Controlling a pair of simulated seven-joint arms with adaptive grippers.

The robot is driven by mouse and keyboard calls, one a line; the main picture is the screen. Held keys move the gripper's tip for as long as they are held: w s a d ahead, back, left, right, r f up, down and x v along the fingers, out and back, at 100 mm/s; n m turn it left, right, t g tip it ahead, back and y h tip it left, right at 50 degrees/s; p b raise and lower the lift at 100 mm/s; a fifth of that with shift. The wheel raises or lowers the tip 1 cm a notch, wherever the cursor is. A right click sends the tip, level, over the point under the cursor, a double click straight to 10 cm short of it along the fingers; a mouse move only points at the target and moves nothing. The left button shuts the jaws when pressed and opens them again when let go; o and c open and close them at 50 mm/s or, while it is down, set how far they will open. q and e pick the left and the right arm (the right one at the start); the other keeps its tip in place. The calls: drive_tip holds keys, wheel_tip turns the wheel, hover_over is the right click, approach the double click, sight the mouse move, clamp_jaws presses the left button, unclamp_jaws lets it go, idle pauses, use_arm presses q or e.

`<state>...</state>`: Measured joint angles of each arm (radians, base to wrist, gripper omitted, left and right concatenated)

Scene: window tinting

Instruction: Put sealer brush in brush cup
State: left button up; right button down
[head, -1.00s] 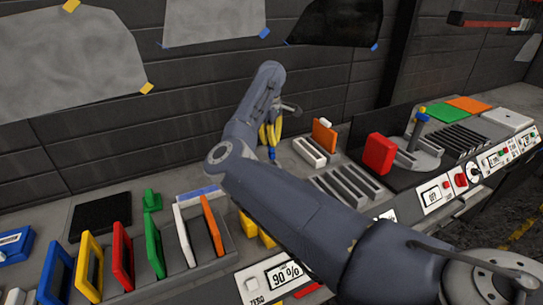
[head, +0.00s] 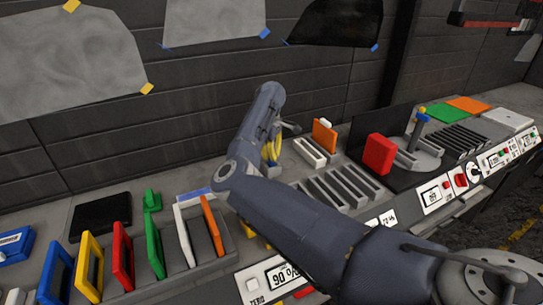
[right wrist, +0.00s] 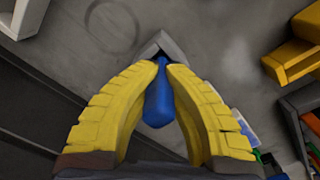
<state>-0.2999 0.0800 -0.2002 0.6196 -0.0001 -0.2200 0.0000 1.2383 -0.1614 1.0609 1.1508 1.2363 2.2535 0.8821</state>
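My right gripper (head: 271,150) has yellow fingers and points down over the bench near the back wall. In the right wrist view its fingertips (right wrist: 161,72) are closed in on a blue piece (right wrist: 159,100), which looks like the sealer brush's handle. A grey angular edge (right wrist: 165,45) shows just beyond the fingertips; I cannot tell whether it belongs to the brush cup. My right arm hides part of the bench around the gripper in the head view. The brush's lower end is hidden. My left gripper is not in view.
A grey tray with an orange piece (head: 324,135) stands right of the gripper. A rack of coloured frames (head: 122,254) is at the left front. A red block (head: 380,153) stands further right. A yellow block (right wrist: 292,60) lies to the right in the right wrist view.

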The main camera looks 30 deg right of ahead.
drive_tip(key=shift+f, duration=0.1)
drive_tip(key=c, duration=1.6)
unclamp_jaws()
drive_tip(key=r, duration=1.2)
drive_tip(key=shift+a+r, duration=0.1)
drive_tip(key=shift+a, duration=0.1)
